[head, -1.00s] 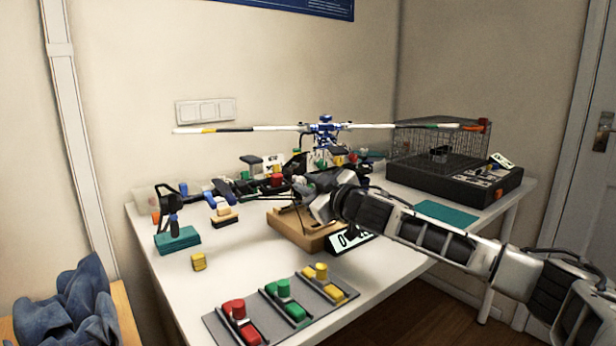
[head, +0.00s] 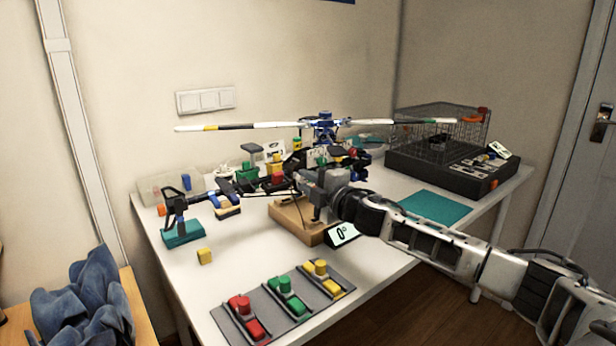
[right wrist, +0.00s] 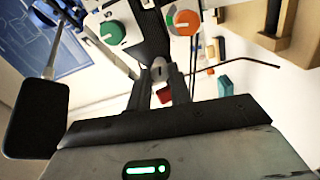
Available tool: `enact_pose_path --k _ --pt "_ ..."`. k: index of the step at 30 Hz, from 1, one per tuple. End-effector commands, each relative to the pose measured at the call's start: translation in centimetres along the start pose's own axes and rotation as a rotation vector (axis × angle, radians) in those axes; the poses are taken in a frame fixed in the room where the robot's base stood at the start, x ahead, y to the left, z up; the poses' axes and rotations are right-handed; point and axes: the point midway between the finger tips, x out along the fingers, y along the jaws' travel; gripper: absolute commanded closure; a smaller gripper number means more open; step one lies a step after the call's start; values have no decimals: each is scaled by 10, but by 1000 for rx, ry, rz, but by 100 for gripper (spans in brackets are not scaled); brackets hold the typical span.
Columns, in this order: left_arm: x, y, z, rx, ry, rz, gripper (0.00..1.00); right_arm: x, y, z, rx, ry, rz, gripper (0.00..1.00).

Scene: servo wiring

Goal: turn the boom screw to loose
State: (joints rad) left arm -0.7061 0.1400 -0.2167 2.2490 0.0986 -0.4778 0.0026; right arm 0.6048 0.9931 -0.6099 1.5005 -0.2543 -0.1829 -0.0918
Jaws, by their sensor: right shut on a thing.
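The model helicopter, with its blue rotor hub (head: 323,128), stands on a wooden stand (head: 292,222) on the table. My right gripper (head: 316,190) is at the near side of its body, which hides the contact in the head view. In the right wrist view, my right gripper (right wrist: 160,86) has its two dark fingers closed around a small grey screw head (right wrist: 159,69), seemingly the boom screw. It sits at the end of a black bar (right wrist: 152,35). My left gripper is not in view.
A grey tray (head: 245,339) with red, green and yellow parts lies at the front. A wire cage (head: 435,130) and teal mat (head: 437,206) are at the right.

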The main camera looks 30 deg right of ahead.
Motion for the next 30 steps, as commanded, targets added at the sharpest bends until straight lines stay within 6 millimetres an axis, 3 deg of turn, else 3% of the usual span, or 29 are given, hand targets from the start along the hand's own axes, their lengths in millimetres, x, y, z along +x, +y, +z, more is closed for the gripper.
enact_pose_path --k 12,29,30 --pt "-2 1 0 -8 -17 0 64 0 -1 0 -188 1 -1 100" --pt "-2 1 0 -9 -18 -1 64 0 -1 -1 -214 2 -1 100" --pt "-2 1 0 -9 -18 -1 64 0 -1 -1 -213 2 -1 69"
